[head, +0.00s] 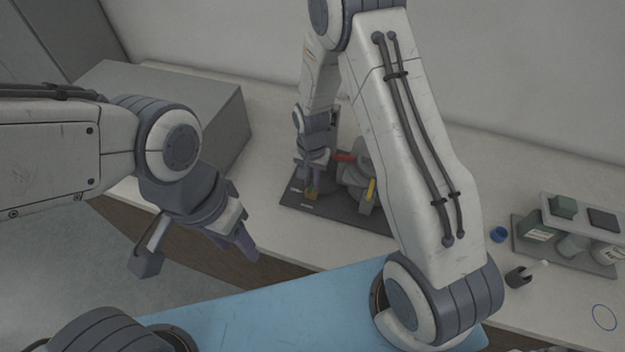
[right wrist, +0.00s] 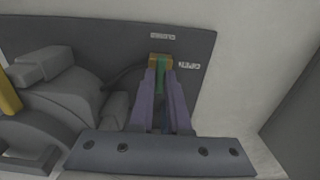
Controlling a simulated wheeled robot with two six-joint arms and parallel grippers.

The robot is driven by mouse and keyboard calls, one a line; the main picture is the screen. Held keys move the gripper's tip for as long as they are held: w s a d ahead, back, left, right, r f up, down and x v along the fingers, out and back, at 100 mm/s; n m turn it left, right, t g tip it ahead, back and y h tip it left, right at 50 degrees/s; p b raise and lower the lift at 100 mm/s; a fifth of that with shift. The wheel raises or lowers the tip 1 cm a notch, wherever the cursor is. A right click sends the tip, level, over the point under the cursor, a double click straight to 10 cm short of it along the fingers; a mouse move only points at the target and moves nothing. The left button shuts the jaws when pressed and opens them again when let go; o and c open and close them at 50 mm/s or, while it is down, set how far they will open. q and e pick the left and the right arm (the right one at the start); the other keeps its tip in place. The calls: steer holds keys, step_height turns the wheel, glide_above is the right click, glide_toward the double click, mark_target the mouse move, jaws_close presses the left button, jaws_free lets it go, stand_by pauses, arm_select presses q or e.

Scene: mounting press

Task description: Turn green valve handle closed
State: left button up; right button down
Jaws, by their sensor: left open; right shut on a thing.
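The green valve handle (right wrist: 161,78) lies between the purple fingers of my right gripper (right wrist: 162,88), which is shut on it. The handle sits on a small brass valve body (right wrist: 153,61) on the dark base plate of the press. Two small white labels are on the plate near the valve, one above it and one to its right, too blurred to read surely. In the head view my right gripper (head: 313,181) is down at the valve, and its fingers partly hide the handle. My left gripper (head: 243,244) is open and empty, off the counter's front edge.
The mounting press stands on its dark base plate (head: 345,214), with a red part (head: 343,156) and a yellow part (head: 372,189). A grey box (head: 200,110) is at the left.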

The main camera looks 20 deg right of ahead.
steer(key=shift+s, duration=0.15)
steer(key=c, duration=0.9)
jaws_free()
step_height(320, 180, up, 10)
steer(key=shift+r+b, duration=0.25)
steer(key=shift+b, duration=0.75)
